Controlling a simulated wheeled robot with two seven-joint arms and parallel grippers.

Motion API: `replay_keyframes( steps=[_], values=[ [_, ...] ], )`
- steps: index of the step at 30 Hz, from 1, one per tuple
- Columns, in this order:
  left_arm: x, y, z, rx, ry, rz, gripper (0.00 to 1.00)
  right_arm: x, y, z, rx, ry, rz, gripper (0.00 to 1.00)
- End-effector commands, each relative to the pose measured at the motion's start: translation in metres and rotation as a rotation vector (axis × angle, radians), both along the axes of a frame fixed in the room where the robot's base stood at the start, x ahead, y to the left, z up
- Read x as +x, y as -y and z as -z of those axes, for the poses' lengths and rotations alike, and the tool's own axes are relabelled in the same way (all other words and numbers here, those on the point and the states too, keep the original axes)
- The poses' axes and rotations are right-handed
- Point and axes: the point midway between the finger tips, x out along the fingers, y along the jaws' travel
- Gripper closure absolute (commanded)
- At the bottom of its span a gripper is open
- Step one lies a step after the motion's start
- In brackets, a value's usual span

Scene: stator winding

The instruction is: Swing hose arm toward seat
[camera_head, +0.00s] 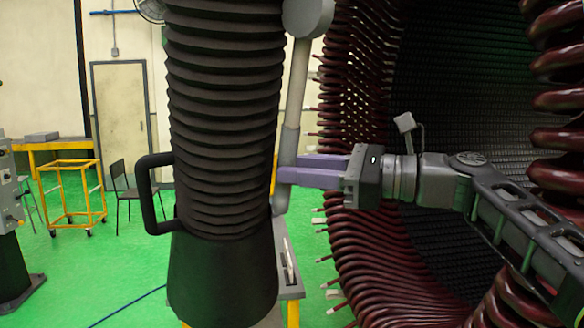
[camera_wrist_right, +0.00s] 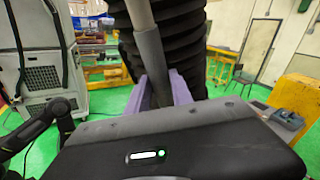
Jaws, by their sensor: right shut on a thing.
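The hose arm shows as a thick black corrugated hose (camera_head: 225,110) hanging upright, with a dark flared nozzle (camera_head: 222,278) at its bottom and a black loop handle (camera_head: 148,195) on its left. A slim grey tube (camera_head: 297,90) runs down along the hose's right side; it also shows in the right wrist view (camera_wrist_right: 150,52). My right gripper (camera_head: 282,174) reaches in from the right, its purple fingers shut on the grey tube. The fingertips are partly hidden at the tube and hose. My left gripper is not in view. I cannot tell which thing is the seat.
The large stator with dark red coil ends (camera_head: 365,250) stands close on the right, around my right arm. A black chair (camera_head: 125,190), a yellow cart (camera_head: 70,195) and a door (camera_head: 120,125) stand behind at the left. Green floor there is partly clear.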

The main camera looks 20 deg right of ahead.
Motion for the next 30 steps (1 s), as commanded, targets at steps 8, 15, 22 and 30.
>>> replay_keyframes(
  steps=[8, 15, 22, 30],
  values=[
    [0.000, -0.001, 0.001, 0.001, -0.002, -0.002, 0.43, -0.001, -0.002, 0.001, -0.003, 0.001, -0.007, 0.71],
    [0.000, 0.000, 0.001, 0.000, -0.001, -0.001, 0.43, -0.001, -0.002, 0.001, -0.003, 0.000, -0.005, 0.52],
    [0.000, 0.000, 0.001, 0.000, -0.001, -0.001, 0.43, -0.001, -0.002, 0.001, -0.003, -0.001, -0.005, 0.51],
    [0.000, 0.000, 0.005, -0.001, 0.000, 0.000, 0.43, -0.013, 0.015, 0.002, -0.002, 0.000, -0.004, 0.51]
  ],
)
